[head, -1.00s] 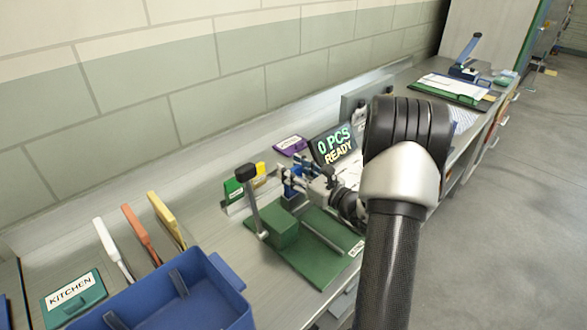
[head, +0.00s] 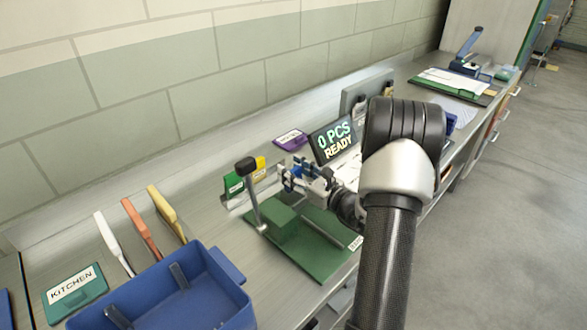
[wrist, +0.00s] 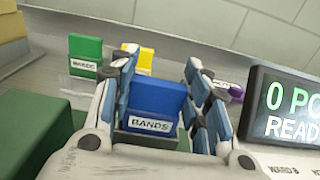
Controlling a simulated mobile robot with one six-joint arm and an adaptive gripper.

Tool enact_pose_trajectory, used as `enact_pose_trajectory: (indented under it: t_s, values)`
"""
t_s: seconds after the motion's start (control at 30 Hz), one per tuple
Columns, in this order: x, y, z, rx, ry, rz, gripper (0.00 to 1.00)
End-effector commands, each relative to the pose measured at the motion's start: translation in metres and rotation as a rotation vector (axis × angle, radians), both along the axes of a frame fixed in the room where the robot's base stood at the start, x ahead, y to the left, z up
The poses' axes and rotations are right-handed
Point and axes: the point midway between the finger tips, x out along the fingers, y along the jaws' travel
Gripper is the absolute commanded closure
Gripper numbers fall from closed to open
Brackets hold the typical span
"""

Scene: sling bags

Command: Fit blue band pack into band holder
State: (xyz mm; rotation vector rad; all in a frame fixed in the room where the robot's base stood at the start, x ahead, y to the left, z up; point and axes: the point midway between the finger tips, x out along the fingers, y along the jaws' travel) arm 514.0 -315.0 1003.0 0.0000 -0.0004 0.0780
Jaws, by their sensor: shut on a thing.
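The blue band pack (wrist: 152,108), labelled BANDS, stands upright between the fingers of my gripper (wrist: 158,100) in the wrist view. My gripper (head: 291,178) is shut on it; in the head view the pack is hard to tell from the blue finger parts. In the wrist view the green pack (wrist: 85,52) and yellow pack (wrist: 143,60) stand behind the blue one. The slot below the blue pack is hidden.
A green press-like fixture (head: 305,250) with an upright black-knobbed lever (head: 252,195) stands close in front of my gripper. A display (head: 333,140) reads "0 PCS READY". A purple labelled item (head: 290,139) lies behind. A blue bin (head: 222,290) stands front left.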

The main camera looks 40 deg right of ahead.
Motion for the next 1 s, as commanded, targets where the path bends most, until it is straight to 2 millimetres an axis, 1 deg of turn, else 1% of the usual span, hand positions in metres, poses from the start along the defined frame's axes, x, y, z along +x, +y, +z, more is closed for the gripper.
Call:
enact_pose_trajectory:
  t_s: [0.1,0.13,0.47,0.83,0.93,1.0]
  values:
    - [0.000,0.000,-0.003,0.000,0.000,0.000,0.88]
    - [0.000,0.000,-0.003,0.000,0.000,0.000,0.56]
    - [0.000,0.000,-0.003,0.000,0.000,0.000,0.34]
    - [-0.002,0.000,-0.003,0.000,0.001,-0.001,0.33]
    - [-0.012,-0.002,-0.003,0.001,0.002,-0.003,0.33]
    - [-0.024,-0.003,-0.003,0.002,0.001,-0.004,0.33]
